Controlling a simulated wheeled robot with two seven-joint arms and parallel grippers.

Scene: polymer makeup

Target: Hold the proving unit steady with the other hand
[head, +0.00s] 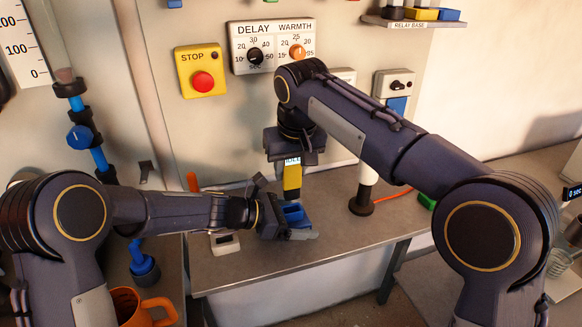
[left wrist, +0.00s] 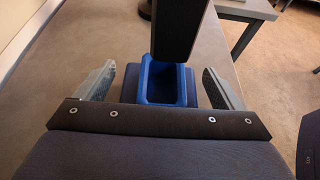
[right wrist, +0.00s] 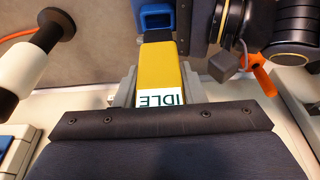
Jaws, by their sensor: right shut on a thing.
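A blue open-topped box, seemingly the proving unit (head: 293,213), stands on the bench. In the left wrist view the blue box (left wrist: 148,82) sits between the fingers of my left gripper (left wrist: 160,88), with a gap on each side. The left gripper is open around it. My right gripper (right wrist: 158,92) is shut on a yellow tester (right wrist: 160,66) with a label reading IDLE. The tester (head: 292,181) points down, with its dark tip close above or at the blue box's opening; whether they touch cannot be told.
A small white box (head: 225,242) sits left of the blue box. A white and black post (head: 364,187) stands to the right on the bench (head: 335,235). The panel behind has a STOP button (head: 202,82) and dials.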

